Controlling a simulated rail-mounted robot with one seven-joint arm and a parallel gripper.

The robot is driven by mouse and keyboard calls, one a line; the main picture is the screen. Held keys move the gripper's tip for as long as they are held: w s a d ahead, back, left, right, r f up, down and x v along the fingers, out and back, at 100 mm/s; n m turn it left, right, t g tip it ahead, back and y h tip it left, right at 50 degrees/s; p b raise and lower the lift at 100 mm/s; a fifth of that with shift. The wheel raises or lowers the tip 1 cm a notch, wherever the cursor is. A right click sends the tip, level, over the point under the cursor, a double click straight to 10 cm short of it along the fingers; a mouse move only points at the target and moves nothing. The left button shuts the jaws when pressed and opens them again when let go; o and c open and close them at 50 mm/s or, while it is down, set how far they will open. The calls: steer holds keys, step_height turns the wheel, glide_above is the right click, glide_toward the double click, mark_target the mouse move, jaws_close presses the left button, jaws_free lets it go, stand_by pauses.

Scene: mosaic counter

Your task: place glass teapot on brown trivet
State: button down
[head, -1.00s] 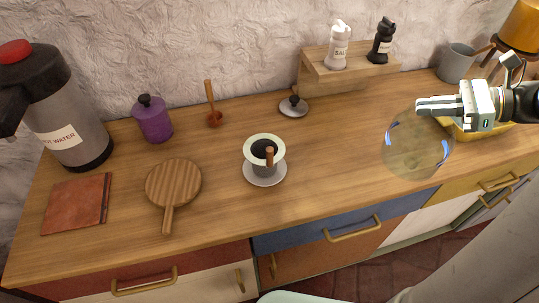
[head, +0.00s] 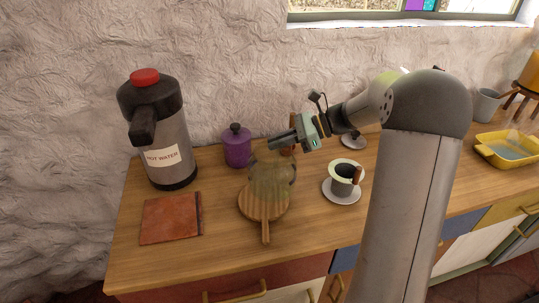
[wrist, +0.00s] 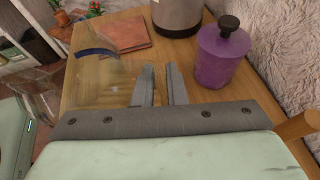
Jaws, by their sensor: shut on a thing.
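The glass teapot (head: 271,180) is clear and hard to make out. My gripper (head: 274,145) is shut on it, and it hangs below and in front of the fingers. In the wrist view the teapot's clear wall (wrist: 100,80) with a blue streak is left of my gripper (wrist: 160,72). In the head view the teapot overlaps a round wooden board with a handle (head: 262,210), which looks like the brown trivet. I cannot tell whether they touch. The board is not clearly visible in the wrist view.
A purple canister (head: 237,149) stands just behind the teapot, and a hot water dispenser (head: 168,140) is farther left. A flat reddish-brown square (head: 170,218) lies left of the board. A cup on a saucer (head: 341,192) is to the right.

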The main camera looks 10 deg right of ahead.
steer(key=shift+w+a+f, duration=0.3)
steer(key=shift+w+f, duration=0.1)
steer(key=shift+f, duration=0.65)
steer(key=shift+w+a+f, duration=0.35)
steer(key=shift+f, duration=0.7)
steer(key=shift+w+a+f, duration=0.3)
steer(key=shift+w+f, duration=0.1)
steer(key=shift+f, duration=0.75)
steer(key=c, duration=1.5)
jaws_free()
steer(key=shift+f, duration=0.1)
steer(key=shift+r, duration=0.2)
steer(key=v, duration=1.2)
steer(key=shift+b, duration=0.35)
